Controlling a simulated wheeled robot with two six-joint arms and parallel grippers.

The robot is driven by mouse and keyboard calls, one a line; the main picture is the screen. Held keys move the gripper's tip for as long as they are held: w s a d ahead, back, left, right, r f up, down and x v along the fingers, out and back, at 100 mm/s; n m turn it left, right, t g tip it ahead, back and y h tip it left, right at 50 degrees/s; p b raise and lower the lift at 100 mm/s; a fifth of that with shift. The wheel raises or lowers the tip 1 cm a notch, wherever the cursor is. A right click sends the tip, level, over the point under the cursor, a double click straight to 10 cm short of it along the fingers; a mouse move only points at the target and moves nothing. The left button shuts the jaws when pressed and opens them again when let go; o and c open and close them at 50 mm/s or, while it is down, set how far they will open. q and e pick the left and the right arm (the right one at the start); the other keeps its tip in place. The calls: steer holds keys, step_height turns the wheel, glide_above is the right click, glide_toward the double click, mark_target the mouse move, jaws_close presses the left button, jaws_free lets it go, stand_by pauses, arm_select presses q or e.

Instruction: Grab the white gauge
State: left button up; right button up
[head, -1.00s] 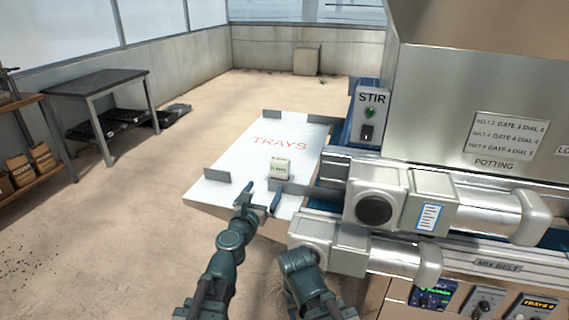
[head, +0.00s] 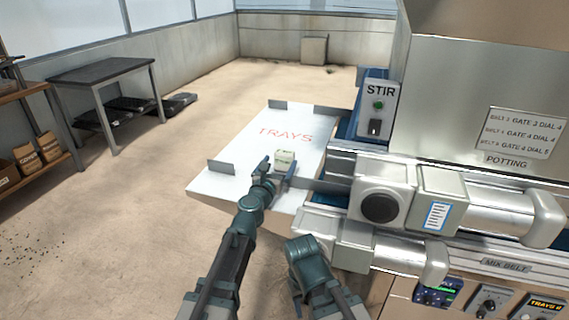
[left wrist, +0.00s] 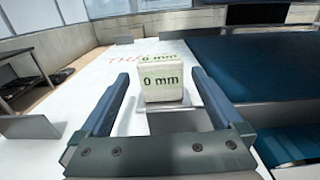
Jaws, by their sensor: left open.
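The white gauge (head: 285,158) is a small off-white block on the white TRAYS board, near its front right. In the left wrist view the gauge (left wrist: 161,80) shows "0 mm" in green on its front and top faces. My left gripper (head: 276,168) is open just in front of the gauge. In the left wrist view its two fingers (left wrist: 160,97) stand to the left and right of the gauge, with a gap on each side. My right arm shows at the bottom of the head view, but its gripper cannot be made out.
The white TRAYS board (head: 225,185) has small grey upright brackets, one (head: 221,167) at its left edge. The steel potting machine (head: 470,80) and its STIR box (head: 377,105) stand to the right. A dark table (head: 103,70) stands at the left.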

mark_target(284, 151)
arm_select(q)
steer(key=shift+w+d+r, duration=0.2)
steer(key=shift+w, duration=0.55)
steer(key=x, duration=0.2)
steer(key=p+x, duration=0.1)
steer(key=shift+w+d+r, duration=0.1)
steer(key=shift+w+r, duration=0.15)
steer(key=shift+r, duration=0.05)
steer(key=shift+w+d, duration=0.1)
steer(key=shift+w, duration=0.25)
steer(key=shift+c, duration=0.3)
steer(key=c, duration=1.3)
steer(key=shift+r, duration=0.1)
step_height(284, 151, up, 10)
steer(key=p, duration=1)
